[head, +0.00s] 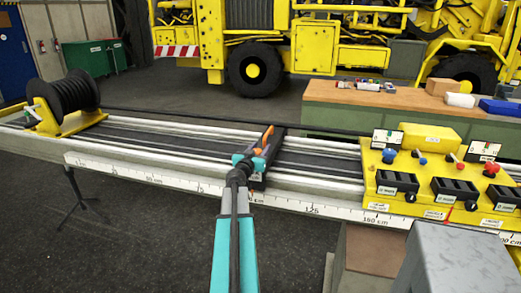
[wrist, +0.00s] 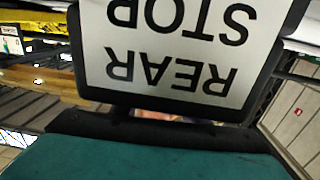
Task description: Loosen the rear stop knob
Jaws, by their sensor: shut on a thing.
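The rear stop (head: 277,136) is a dark block across the boom rail, near the middle of the head view. Its white REAR STOP label (wrist: 170,45) fills the top of the wrist view, upside down. My gripper (head: 259,152) is at the near side of the stop, with orange and teal parts against it. It is shut on the rear stop knob, which is largely hidden by the gripper. In the wrist view a teal and black part covers the bottom, and only a narrow gap shows below the label.
The long rail (head: 150,165) carries a centimetre scale on its front face. A black cable reel (head: 72,95) stands at its left end. A yellow panel (head: 400,180) with knobs and black bins sits at right. A grey box (head: 460,260) is at the lower right.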

